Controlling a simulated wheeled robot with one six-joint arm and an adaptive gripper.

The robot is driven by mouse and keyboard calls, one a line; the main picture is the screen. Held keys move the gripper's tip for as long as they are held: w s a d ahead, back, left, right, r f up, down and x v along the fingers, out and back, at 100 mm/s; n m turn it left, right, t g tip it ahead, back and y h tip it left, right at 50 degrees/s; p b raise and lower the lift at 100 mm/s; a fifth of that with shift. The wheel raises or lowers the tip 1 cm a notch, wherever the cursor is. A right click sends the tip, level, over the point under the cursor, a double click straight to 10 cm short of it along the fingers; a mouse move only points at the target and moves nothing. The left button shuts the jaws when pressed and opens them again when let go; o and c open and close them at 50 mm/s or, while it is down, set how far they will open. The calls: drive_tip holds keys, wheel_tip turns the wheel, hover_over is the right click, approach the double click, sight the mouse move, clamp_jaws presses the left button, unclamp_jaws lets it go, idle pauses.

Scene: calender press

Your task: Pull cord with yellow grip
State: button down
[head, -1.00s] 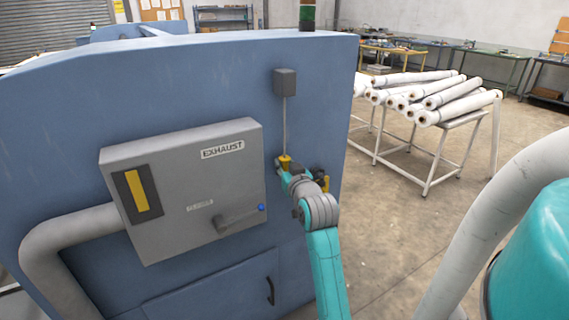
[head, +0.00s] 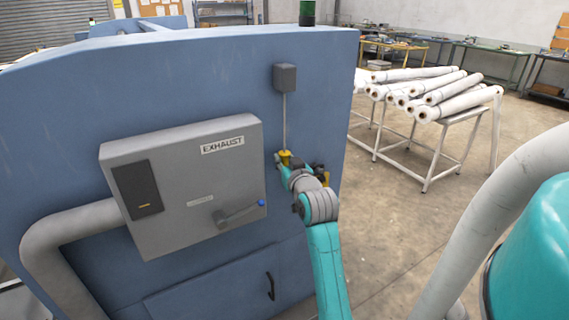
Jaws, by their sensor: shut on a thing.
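The cord (head: 285,122) hangs straight down from a small grey box (head: 285,77) on the blue press wall. Its yellow grip (head: 285,156) is at the lower end, right of the exhaust box. My gripper (head: 284,164) is at the yellow grip and shut on it. My gripper and wrist hide the grip's lower part. The grey exhaust box (head: 185,225) has a dark window (head: 137,178) showing only a short yellow mark, and a grey lever (head: 238,215) with a blue tip.
A grey pipe (head: 60,235) leaves the exhaust box at left. A rack of white rolls (head: 440,90) stands at right, with open floor (head: 385,220) before it.

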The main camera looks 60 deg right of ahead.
drive_tip(key=c, duration=0.9)
unclamp_jaws()
drive_tip(key=shift+v, duration=3.75)
